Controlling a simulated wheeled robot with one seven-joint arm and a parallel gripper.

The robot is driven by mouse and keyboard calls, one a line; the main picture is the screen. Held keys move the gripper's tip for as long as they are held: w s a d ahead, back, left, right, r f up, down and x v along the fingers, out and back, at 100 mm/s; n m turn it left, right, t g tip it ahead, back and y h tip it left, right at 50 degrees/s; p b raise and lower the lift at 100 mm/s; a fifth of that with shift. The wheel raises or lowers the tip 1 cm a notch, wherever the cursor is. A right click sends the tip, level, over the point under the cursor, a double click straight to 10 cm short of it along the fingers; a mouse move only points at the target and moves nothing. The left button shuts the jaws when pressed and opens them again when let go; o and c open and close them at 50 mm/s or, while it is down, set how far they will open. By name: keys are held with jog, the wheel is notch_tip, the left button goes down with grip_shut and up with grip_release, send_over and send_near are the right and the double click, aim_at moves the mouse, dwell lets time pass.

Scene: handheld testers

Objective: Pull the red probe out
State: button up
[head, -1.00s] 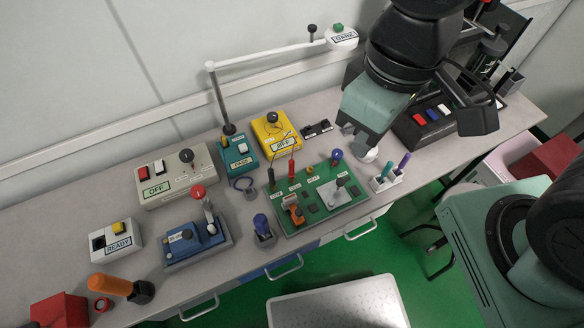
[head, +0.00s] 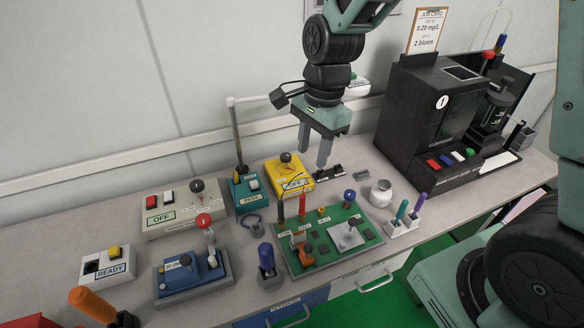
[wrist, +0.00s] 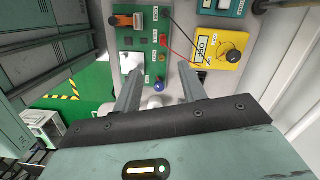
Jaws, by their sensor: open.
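The red probe (head: 301,206) stands upright in the back left part of the green board (head: 349,256), beside a black probe (head: 281,209). It also shows in the wrist view (wrist: 163,40), beyond my fingertips, with a thin red lead running toward the yellow meter (head: 290,177). My gripper (head: 313,160) is open and empty, pointing down, above and behind the board near the yellow meter. In the wrist view my gripper (wrist: 159,82) has its fingers spread apart, with the blue ball knob (wrist: 157,87) showing between them. The fingers are apart from the red probe.
The blue ball knob (head: 349,196) and an orange clamp-like part (head: 305,255) are on the board. A teal box (head: 244,192) stands left of the meter. A white jar (head: 381,193) and a pen holder (head: 404,227) stand right. A tall black machine (head: 420,110) stands at back right.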

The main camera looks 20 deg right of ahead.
aim_at(300, 214)
jog(key=shift+m, duration=0.5)
jog(key=f, duration=0.6)
jog(key=a+f, duration=0.1)
jog(key=f, duration=0.5)
jog(key=a+f, duration=0.1)
jog(key=f, duration=0.5)
jog(key=shift+w, duration=0.15)
grip_shut()
